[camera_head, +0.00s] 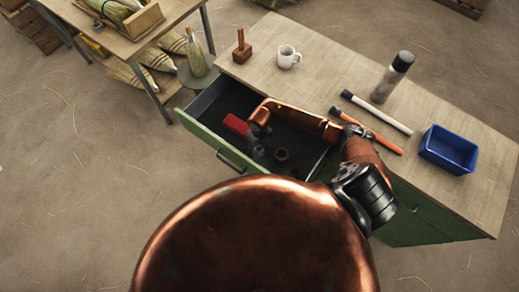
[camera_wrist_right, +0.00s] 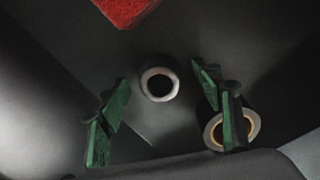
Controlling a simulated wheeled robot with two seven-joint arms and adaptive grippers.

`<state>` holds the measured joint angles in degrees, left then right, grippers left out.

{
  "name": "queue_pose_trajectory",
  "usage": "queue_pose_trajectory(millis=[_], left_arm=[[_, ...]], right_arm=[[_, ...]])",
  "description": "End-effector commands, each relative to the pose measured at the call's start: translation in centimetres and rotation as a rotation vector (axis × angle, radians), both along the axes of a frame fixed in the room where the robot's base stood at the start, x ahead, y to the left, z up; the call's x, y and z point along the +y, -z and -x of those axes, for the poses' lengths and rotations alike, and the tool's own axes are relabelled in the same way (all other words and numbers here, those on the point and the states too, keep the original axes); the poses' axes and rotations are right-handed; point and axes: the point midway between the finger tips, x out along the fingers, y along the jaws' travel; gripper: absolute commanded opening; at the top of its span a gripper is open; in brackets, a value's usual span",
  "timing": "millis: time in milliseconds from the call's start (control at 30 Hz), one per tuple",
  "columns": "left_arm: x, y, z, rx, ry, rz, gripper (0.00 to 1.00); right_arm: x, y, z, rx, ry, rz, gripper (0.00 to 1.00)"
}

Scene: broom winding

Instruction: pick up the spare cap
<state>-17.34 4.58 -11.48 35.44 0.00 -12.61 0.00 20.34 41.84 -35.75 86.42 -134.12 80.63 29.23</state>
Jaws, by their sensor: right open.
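The spare cap appears to be the small round dark piece with a pale rim (camera_wrist_right: 159,84), lying on the drawer floor in the right wrist view. It lies ahead of and between the green-padded fingers of my right gripper (camera_wrist_right: 160,115), which is open and empty. I cannot tell the height gap between them. In the head view my right gripper (camera_head: 259,152) reaches down into the open drawer (camera_head: 198,128), and I cannot make out the cap there. My left gripper is not in view.
A black tape roll (camera_wrist_right: 232,130) lies at the right finger; it also shows in the head view (camera_head: 281,155). A red block (camera_head: 236,124) lies in the drawer.

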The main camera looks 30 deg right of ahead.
Motion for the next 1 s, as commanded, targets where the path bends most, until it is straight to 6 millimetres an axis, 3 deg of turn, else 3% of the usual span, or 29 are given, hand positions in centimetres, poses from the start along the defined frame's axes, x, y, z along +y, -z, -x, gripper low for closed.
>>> queue_pose_trajectory(millis=[167, 667, 867, 1000], left_arm=[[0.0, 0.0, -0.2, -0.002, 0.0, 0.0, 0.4], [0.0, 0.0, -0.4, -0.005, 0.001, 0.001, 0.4], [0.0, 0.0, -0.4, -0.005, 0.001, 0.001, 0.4], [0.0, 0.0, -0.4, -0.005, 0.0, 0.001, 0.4]], right_arm=[[0.0, 0.0, 0.0, -0.001, 0.0, 0.0, 0.6], [0.0, 0.0, 0.0, 0.0, 0.0, 0.0, 0.26], [0.0, -0.1, 0.0, -0.001, 0.0, 0.0, 0.26], [-0.1, -1.2, -0.1, -0.003, -0.002, 0.002, 0.26]])
